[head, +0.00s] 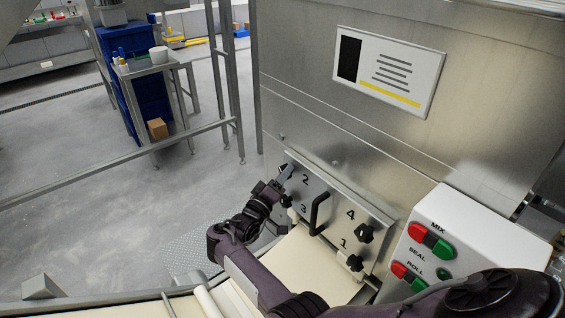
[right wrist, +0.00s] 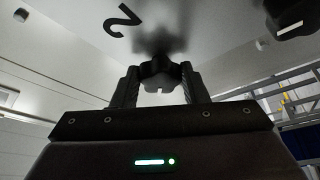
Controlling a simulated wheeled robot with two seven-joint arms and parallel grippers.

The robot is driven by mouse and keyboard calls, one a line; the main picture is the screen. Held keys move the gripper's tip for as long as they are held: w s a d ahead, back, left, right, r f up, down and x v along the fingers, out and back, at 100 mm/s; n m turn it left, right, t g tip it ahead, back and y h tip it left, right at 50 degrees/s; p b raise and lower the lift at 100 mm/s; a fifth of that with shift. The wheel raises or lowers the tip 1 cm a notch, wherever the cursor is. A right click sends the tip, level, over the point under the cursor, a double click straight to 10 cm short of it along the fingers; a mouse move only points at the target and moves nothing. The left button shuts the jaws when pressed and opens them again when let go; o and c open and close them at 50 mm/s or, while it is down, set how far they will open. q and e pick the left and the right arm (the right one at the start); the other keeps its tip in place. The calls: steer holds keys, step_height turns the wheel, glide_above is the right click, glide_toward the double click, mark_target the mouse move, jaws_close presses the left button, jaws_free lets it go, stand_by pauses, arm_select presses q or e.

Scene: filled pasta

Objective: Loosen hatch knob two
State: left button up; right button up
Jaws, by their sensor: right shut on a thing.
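The hatch plate (head: 336,222) on the steel machine carries black knobs at its corners, by the numerals 1 to 4. Knob two, at the upper left corner beside the numeral 2, is mostly hidden by my right gripper (head: 284,177) in the head view. In the right wrist view, knob two (right wrist: 160,72) is a dark lobed knob between the two fingers of my right gripper (right wrist: 160,88), which is shut on it. The numeral 2 (right wrist: 121,20) shows just beyond. My left gripper is not in view.
Knob three (head: 286,201), knob four (head: 365,233) and knob one (head: 355,263) sit at the other corners. A black handle (head: 319,213) stands out mid-plate. A white button box (head: 470,245) is at the right.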

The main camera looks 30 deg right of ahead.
arm_select(q)
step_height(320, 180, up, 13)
steer(key=p, duration=1.2)
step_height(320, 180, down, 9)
steer(key=b, duration=0.9)
arm_select(e)
steer(key=shift+w+r+n+g+y, duration=0.2)
steer(key=shift+n+g+y, duration=0.85)
steer(key=shift+n, duration=2.4)
steer(key=shift+w+r+n+g+y, duration=0.2)
steer(key=shift+n+g+y, duration=0.8)
steer(key=shift+n, duration=2.4)
steer(key=shift+w+r+n+g+y, duration=0.1)
steer(key=shift+r+n+g+y, duration=0.3)
steer(key=shift+n+g, duration=2.1)
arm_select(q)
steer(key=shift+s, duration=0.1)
arm_select(e)
steer(key=shift+s+f+n+t, duration=0.1)
steer(key=shift+n+t, duration=0.85)
steer(key=o, duration=1)
steer(key=shift+c, duration=0.2)
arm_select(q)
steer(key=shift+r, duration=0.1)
